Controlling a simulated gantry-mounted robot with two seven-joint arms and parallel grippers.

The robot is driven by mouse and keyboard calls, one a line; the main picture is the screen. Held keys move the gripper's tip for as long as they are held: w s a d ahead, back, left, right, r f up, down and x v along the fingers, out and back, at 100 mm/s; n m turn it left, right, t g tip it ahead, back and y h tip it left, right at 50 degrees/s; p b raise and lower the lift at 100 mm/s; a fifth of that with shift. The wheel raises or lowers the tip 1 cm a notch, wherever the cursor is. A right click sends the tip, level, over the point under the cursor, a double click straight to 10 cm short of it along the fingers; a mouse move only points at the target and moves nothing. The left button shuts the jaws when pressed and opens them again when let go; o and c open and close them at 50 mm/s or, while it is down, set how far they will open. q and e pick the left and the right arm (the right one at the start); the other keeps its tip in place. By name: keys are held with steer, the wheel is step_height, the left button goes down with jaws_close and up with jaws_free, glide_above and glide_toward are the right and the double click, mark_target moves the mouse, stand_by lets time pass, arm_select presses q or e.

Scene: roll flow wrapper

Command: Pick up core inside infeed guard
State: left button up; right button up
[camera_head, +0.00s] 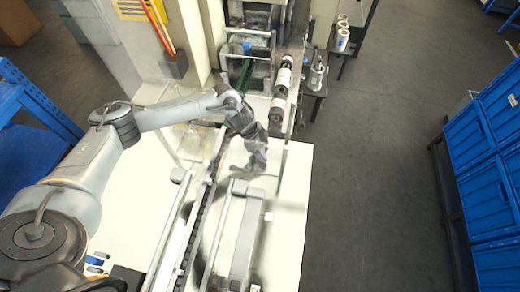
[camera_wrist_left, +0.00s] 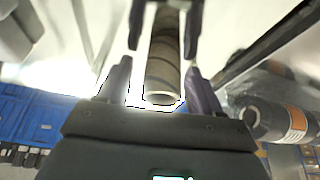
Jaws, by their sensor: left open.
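My left gripper (camera_head: 259,162) reaches in over the pale bed of the machine, by the infeed rails. In the left wrist view, its dark fingers (camera_wrist_left: 162,50) are open, with a gap between them. A brownish, tube-like core (camera_wrist_left: 164,68) lines up with that gap, its round pale end facing my wrist. I cannot tell whether the core lies between the fingers or beyond them. In the head view I cannot make out the core; my gripper and wrist cover that spot. The metal guard rails (camera_head: 245,235) run along the bed. My right gripper is out of view.
A dark chain conveyor (camera_head: 197,215) runs beside the rails. Blue bins (camera_head: 485,150) stand far right, with clear floor between.

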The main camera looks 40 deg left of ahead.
arm_select(q)
steer(key=shift+f, duration=0.1)
steer(key=c, duration=1)
steer(key=shift+c, duration=0.2)
